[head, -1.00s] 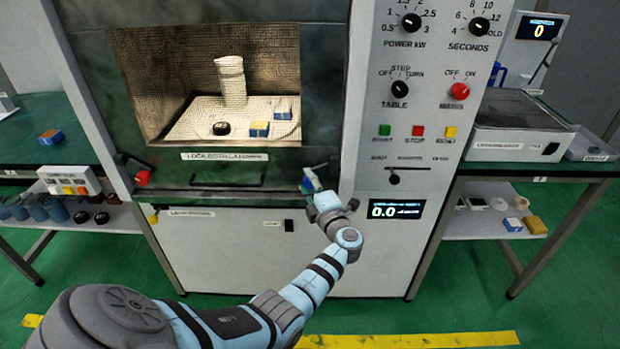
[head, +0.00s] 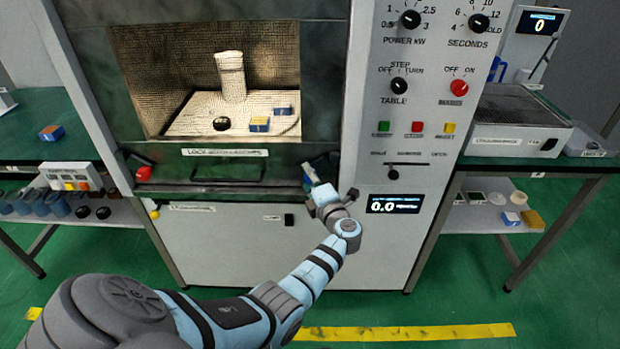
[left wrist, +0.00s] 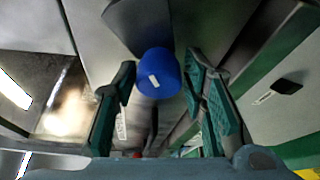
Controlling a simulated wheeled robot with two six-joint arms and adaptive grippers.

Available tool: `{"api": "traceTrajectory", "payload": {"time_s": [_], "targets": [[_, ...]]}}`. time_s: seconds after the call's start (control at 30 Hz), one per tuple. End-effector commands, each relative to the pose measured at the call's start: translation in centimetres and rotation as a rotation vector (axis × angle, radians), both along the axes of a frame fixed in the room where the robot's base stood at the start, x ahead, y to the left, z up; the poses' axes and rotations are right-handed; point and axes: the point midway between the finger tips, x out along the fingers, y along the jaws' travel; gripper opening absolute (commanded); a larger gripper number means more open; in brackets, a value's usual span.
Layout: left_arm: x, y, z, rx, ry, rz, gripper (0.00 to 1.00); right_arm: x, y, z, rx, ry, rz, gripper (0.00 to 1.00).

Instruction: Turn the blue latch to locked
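The blue latch (head: 310,172) is at the lower right of the microwave door (head: 325,100), partly hidden by my left gripper. In the left wrist view the latch's round blue end (left wrist: 158,72) shows with a small white mark, between and beyond the fingers. My left gripper (head: 324,189) is close in front of the latch. Its two fingers stand well apart in the left wrist view (left wrist: 160,112), with a gap on both sides of the blue end. I see no clear contact. My right gripper is in neither view.
A red knob (head: 143,174) sits at the door's lower left. The door handle (head: 228,173) runs along the lower door edge. A control panel (head: 425,120) with dials and buttons is to the right. Inside the cavity stand a pale cylinder (head: 231,76) and small blocks.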

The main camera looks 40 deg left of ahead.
Motion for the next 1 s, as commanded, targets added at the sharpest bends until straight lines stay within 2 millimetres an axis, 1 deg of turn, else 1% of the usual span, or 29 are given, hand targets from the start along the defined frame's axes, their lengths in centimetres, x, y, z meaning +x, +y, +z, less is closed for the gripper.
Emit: {"api": "traceTrajectory", "payload": {"time_s": [0.27, 0.37, 0.47, 0.6, 0.7, 0.8, 1.0], "targets": [[-0.1, 0.1, 0.0, 0.002, 0.000, 0.002, 0.51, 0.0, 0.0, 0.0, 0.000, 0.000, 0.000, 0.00], [-0.2, -0.2, 0.0, 0.001, 0.001, 0.002, 0.51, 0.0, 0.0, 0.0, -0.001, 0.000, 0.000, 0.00], [-0.9, -1.4, 0.1, -0.001, -0.001, 0.001, 0.51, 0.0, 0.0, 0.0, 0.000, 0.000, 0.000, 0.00], [-2.5, -4.2, 0.2, -0.003, -0.001, 0.001, 0.51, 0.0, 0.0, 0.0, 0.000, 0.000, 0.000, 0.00], [-3.3, -5.7, 0.3, -0.002, 0.000, 0.000, 0.51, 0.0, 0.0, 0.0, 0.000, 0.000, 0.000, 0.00], [-3.8, -6.4, 0.5, 0.001, 0.001, 0.001, 0.51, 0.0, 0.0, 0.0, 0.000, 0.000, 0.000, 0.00], [-3.8, -6.4, 0.5, 0.001, 0.001, 0.001, 0.51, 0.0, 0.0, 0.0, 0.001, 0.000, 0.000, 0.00]]}}
